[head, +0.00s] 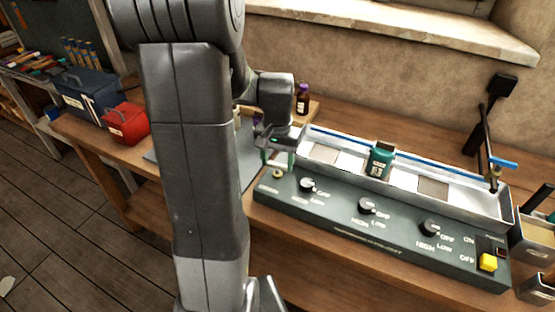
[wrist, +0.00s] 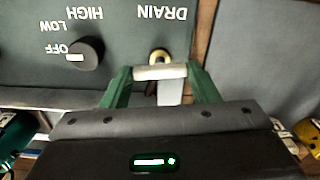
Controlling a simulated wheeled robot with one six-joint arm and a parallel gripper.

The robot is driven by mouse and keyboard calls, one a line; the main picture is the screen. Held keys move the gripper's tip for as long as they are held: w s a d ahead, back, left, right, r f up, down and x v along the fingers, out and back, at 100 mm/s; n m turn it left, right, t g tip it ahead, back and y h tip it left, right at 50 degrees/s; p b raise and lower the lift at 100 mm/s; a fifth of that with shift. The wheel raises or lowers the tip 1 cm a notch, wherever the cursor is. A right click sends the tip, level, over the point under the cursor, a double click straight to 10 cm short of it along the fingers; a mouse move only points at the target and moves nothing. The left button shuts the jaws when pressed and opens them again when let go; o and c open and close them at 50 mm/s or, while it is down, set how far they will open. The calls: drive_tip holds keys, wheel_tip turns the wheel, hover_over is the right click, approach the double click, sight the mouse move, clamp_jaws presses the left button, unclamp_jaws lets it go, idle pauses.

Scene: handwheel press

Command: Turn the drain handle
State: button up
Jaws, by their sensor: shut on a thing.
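The drain handle (wrist: 160,72) is a short pale bar on a brass stem, beside the word DRAIN on the dark panel in the wrist view. In the head view its brass fitting (head: 278,173) shows at the panel's left end. My gripper (wrist: 159,76) has its green fingers on the two ends of the bar and is shut on it. In the head view my gripper (head: 277,160) reaches down over the panel's left end, and its fingers partly hide the handle.
The dark control panel (head: 330,222) carries black knobs, one of them (wrist: 87,52) close to my gripper. A dark small bottle (head: 302,98) stands near the wall. A blue-handled tap (head: 500,164) is at right.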

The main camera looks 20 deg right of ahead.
sight(278, 164)
drive_tip(key=shift+m, duration=0.7)
drive_tip(key=o, duration=1)
wheel_tip(278, 164, up, 14)
drive_tip(key=shift+f, duration=0.1)
drive_tip(key=shift+f, duration=0.1)
wheel_tip(278, 164, down, 14)
drive_tip(key=shift+r, duration=0.2)
idle(0.5)
drive_tip(key=shift+r, duration=0.1)
